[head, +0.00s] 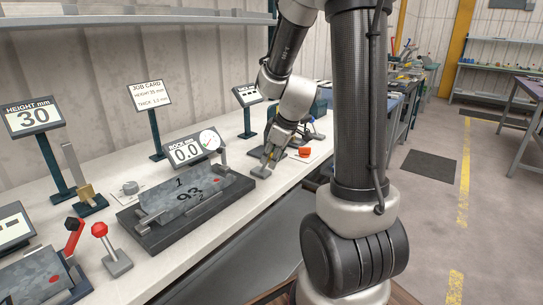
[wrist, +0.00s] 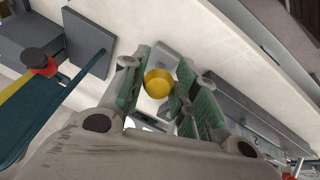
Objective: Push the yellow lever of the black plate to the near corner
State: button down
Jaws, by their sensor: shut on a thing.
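My gripper (head: 270,157) is over the bench in the head view, and its fingers are closed around the yellow knob of a lever. In the wrist view the round yellow knob (wrist: 158,83) sits between the green finger pads of my gripper (wrist: 160,92). The lever's small grey base (head: 261,171) shows just below the fingers; its stem is mostly hidden. I cannot tell how far the lever leans.
A red-knobbed lever (head: 100,230) stands at the front left beside another fixture. An orange-red object (head: 304,152) lies right of the gripper. Open floor lies to the right.

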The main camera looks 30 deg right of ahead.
jog(key=shift+s+f, duration=0.3)
jog(key=shift+s, duration=0.15)
jog(key=c, duration=1.1)
grip_release()
jog(key=shift+r, duration=0.1)
jog(key=shift+w, duration=0.15)
jog(key=shift+r, duration=0.3)
jog(key=v, duration=1.1)
jog(key=shift+r, duration=0.25)
jog(key=shift+d, duration=0.15)
